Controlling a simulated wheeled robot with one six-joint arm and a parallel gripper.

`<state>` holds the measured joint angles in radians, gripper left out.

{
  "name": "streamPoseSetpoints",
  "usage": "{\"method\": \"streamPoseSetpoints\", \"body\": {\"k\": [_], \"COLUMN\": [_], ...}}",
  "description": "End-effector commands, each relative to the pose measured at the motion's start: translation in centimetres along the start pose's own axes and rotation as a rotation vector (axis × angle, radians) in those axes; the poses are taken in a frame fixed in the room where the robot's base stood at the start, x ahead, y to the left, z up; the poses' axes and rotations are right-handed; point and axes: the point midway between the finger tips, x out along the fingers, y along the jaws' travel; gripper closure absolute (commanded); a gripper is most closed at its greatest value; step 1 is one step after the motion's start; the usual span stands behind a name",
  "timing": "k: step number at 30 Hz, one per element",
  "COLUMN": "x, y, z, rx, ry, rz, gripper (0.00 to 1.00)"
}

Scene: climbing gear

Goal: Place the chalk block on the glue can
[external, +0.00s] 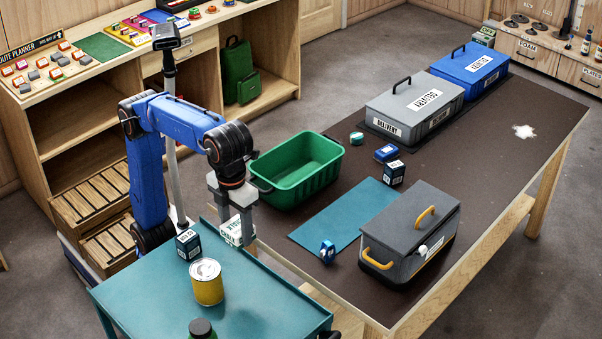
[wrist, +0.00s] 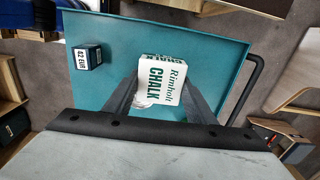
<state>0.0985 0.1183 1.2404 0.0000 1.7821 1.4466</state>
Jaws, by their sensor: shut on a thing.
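The chalk block (external: 232,232) is a white box with green lettering. In the wrist view the chalk block (wrist: 162,84) sits between the two dark fingers of my gripper (wrist: 160,98), which is shut on it. In the external view my gripper (external: 234,212) points down over the far right corner of the teal cart top. I cannot tell whether the block touches the surface. A yellow can with a pale lid (external: 207,284), which looks like the glue can, stands upright on the cart, nearer the camera and left of my gripper.
A dark blue box (external: 188,244) stands on the teal cart (external: 150,290), left of the chalk block; a dark-capped jar (external: 201,328) is at the front edge. The brown table (external: 480,190) alongside holds a green bin (external: 297,172) and a grey toolbox (external: 410,236).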

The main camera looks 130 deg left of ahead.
Motion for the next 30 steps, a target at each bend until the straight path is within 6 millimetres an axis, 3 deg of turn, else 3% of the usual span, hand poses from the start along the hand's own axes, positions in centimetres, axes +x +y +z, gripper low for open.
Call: {"method": "streamPoseSetpoints", "body": {"k": [1,6,12,16,24,30], "x": [-0.6,-2.0,-3.0,-2.5,1.6,3.2], "y": [0.5,2.3,3.6,3.9,4.0,3.9], "z": [-1.8,-6.0,-8.7,-9.2,-9.2,-9.2], "rx": [0.01,0.021,0.026,0.026,0.026,0.026], "ry": [0.0,0.001,0.0,0.0,0.0,0.0], "rz": [-0.003,-0.002,-0.001,0.001,0.001,0.001], "gripper": [0.72,0.72,0.72,0.72,0.72,0.72]}}
